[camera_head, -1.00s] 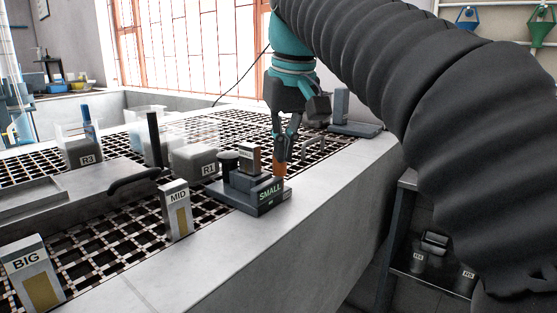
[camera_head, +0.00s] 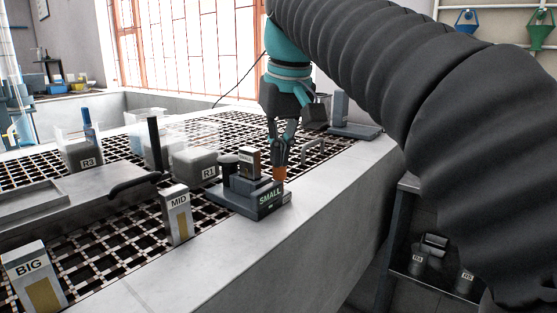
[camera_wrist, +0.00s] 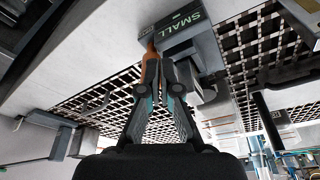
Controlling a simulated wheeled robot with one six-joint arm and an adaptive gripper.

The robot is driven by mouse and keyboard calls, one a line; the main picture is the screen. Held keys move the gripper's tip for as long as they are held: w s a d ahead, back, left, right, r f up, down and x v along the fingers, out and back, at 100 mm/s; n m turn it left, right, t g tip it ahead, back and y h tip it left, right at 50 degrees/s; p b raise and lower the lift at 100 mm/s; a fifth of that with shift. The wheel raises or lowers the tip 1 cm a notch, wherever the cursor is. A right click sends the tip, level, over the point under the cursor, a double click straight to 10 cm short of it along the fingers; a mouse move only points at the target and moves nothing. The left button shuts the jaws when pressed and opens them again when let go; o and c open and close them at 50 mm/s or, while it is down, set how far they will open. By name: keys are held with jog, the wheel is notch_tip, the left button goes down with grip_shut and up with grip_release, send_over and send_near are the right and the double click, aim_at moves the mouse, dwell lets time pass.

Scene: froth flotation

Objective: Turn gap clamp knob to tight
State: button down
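The gap clamp (camera_head: 248,205) is a dark grey stepped block marked SMALL in green, on the near stone rim of the grated bench. It also shows at the top of the wrist view (camera_wrist: 175,34). Its orange knob (camera_head: 280,172) stands at the clamp's right end, and its orange also shows in the wrist view (camera_wrist: 150,51). My gripper (camera_head: 282,158) points down at the knob from above. In the wrist view the fingertips (camera_wrist: 160,60) are close together around the knob, which they partly hide. A small labelled block (camera_head: 250,160) sits on top of the clamp.
Blocks marked MID (camera_head: 177,215) and BIG (camera_head: 33,275) stand left of the clamp. A grey R1 container (camera_head: 195,163) and an R3 container (camera_head: 85,153) stand behind on the grate. Another grey stand (camera_head: 345,125) is at the far right.

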jog(key=shift+s+r, duration=0.1)
jog(key=shift+s, duration=0.2)
jog(key=v, duration=0.2)
jog(key=w+v, duration=0.1)
jog(key=v, duration=0.2)
jog(key=shift+a+r, duration=0.2)
jog(key=shift+r, duration=0.25)
jog(key=shift+d, duration=0.1)
